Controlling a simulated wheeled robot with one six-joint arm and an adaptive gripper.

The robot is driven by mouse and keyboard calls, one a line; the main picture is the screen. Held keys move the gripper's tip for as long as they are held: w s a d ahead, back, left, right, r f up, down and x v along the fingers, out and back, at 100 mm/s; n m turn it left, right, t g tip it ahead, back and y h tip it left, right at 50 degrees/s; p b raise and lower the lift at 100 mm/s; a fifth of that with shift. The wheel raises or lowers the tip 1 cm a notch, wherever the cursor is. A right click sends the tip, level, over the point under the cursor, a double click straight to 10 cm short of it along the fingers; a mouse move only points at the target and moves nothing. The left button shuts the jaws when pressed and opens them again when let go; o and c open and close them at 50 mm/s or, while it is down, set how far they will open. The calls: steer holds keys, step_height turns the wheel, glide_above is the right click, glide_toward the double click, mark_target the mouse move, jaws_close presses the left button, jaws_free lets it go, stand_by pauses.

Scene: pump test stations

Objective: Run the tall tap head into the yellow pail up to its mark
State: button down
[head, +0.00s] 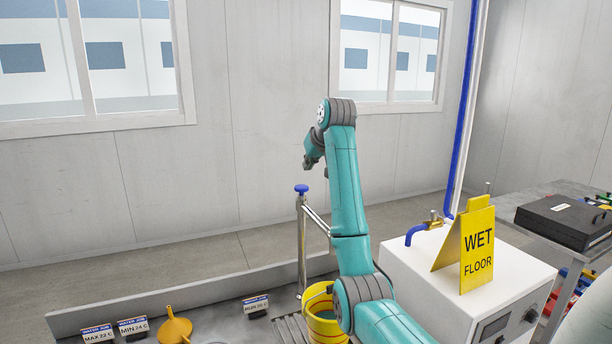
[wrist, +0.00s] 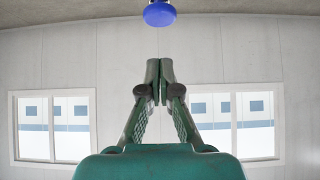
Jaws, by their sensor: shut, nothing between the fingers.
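The tall tap (head: 301,240) is a thin metal post with a blue knob (head: 302,188) on top and a spout (head: 317,222) slanting down to the right. The yellow pail (head: 324,328) stands low beside the post, partly hidden by my arm. In the wrist view my gripper (wrist: 159,72) is shut and empty, and the blue knob (wrist: 160,14) shows at the top edge beyond the fingertips.
A yellow wet-floor sign (head: 474,250) stands on a white cabinet (head: 525,268) with a blue-spouted tap (head: 420,231). A yellow funnel (head: 174,329) and small label signs (head: 133,325) sit at the left of the bench. A black case (head: 565,222) lies on the right table.

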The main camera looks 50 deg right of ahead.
steer(key=shift+v, duration=2.05)
